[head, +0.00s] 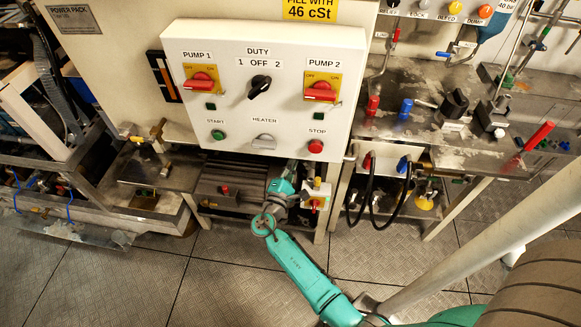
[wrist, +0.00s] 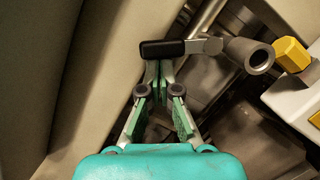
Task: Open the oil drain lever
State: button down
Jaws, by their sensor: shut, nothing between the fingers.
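A lever with a black grip (wrist: 163,49) and a short grey metal arm lies across the upper middle of the wrist view, joined to a grey pipe fitting (wrist: 250,56). It looks like the oil drain lever; no label shows on it. My gripper (wrist: 159,70) is shut and empty, its green-padded fingers pointing at the grip. The tips are at or just under the grip; I cannot tell whether they touch it. In the head view my gripper (head: 303,199) is low under the white control box, and the lever cannot be made out there.
A yellow hexagonal cap (wrist: 291,54) sits right of the lever, beside a white block. A beige panel (wrist: 105,60) stands close on the left. The white control box (head: 262,88) hangs above my arm. Black hoses (head: 378,205) loop to the right. The floor in front is clear.

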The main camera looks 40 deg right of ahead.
aim_at(299, 161)
jog(key=shift+s+d+r+m+g+y, duration=0.2)
jog(key=shift+s+r+m, duration=0.15)
jog(key=shift+m, duration=0.7)
jog(key=shift+s+d+r+m+g+y, duration=0.2)
jog(key=shift+r+m, duration=0.2)
jog(key=shift+m, duration=0.6)
jog(key=shift+s+d+r+m+g+y, duration=0.1)
jog(key=shift+s+d+r+m+g, duration=0.2)
jog(key=shift+m, duration=0.75)
jog(key=shift+a+r, duration=0.1)
